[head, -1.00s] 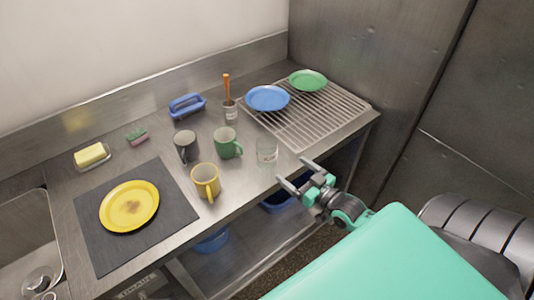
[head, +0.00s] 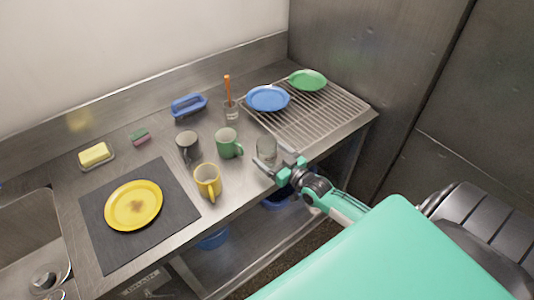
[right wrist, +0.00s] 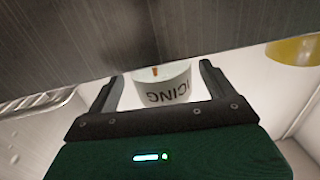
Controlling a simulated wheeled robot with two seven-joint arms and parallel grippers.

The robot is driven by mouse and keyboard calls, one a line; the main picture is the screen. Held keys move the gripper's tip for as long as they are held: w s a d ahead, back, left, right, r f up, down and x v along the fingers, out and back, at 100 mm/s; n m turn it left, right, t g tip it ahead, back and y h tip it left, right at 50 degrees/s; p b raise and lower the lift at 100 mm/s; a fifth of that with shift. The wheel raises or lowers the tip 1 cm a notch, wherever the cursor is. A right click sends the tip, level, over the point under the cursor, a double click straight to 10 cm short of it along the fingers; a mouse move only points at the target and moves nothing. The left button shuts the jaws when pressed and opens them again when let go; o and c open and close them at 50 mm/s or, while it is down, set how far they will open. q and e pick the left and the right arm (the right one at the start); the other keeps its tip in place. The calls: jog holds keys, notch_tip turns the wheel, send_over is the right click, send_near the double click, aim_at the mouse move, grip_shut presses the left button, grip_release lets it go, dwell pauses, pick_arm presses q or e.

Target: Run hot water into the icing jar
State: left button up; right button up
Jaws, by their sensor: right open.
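The icing jar (head: 266,147) is a clear glass upright near the counter's front edge, right of the green mug. In the right wrist view the jar (right wrist: 165,88) shows its ICING label upside down. My right gripper (head: 271,160) is open, its fingers reaching to either side of the jar. No grip on the jar shows. The sink (head: 28,235) is at the far left, partly cut off by the frame. No tap can be made out clearly. My left gripper is out of view.
A green mug (head: 228,144), yellow mug (head: 208,182) and dark grey mug (head: 187,146) stand left of the jar. A wire rack (head: 318,117) with blue and green plates lies behind right. A dark mat (head: 167,228) with a yellow plate lies between mugs and sink.

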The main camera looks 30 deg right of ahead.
aim_at(261, 147)
jog(key=shift+w+a+f+p, duration=0.1)
jog(key=shift+w+a+p, duration=0.15)
jog(key=shift+w, duration=0.65)
jog(key=shift+w+a+f+p, duration=0.1)
jog(key=shift+w+p, duration=0.1)
jog(key=shift+w, duration=0.65)
jog(key=shift+r, duration=0.1)
jog(key=c, duration=1.2)
jog(key=shift+o, duration=0.2)
notch_tip(261, 147, up, 20)
jog(key=b, duration=0.3)
